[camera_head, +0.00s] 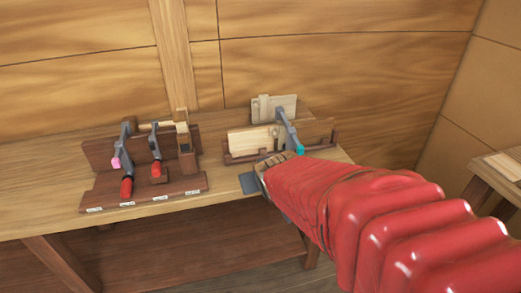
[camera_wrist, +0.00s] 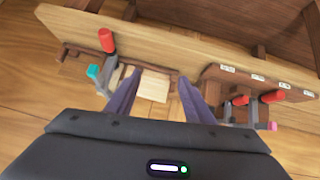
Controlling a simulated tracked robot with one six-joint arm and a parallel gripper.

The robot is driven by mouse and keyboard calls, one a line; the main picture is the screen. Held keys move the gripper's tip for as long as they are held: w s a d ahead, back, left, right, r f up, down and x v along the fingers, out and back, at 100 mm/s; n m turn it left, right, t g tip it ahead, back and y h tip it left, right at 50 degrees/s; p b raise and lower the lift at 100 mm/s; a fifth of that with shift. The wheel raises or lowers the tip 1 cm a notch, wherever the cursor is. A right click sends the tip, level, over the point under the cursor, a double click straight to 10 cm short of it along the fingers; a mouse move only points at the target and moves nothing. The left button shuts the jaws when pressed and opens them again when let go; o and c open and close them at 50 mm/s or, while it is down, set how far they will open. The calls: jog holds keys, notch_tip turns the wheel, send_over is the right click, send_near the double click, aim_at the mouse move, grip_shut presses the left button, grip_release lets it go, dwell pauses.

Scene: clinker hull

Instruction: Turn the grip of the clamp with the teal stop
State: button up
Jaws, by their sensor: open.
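The clamp with the teal stop (camera_head: 300,150) has a grey bar (camera_head: 287,128) and stands at pale boards (camera_head: 250,141) on the right part of the bench. Its red grip (camera_wrist: 106,41) shows in the wrist view, near the teal stop (camera_wrist: 93,71); in the head view my red-sleeved arm hides the grip. My gripper (camera_wrist: 158,78) is open, with its two fingers apart and nothing seen held between them. In the wrist view the grip lies left of and beyond the left fingertip, apart from it. The head view mostly hides my gripper.
A dark wooden rack (camera_head: 150,197) with white labels stands on the bench's left part. It holds a clamp with a pink stop (camera_head: 115,163) and red grip (camera_head: 126,187), and another red-gripped clamp (camera_head: 155,150). Another table (camera_head: 505,165) stands at the right. Bare bench lies at far left.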

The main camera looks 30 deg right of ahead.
jog(key=s+a+r+n+g+y, duration=0.2)
jog(key=s+a+r+g+y, duration=0.1)
jog(key=s+a, duration=1.1)
jog(key=shift+s+a+r+n+y, duration=0.3)
jog(key=shift+a+r, duration=0.4)
jog(key=shift+a, duration=0.15)
jog(key=shift+c, duration=0.5)
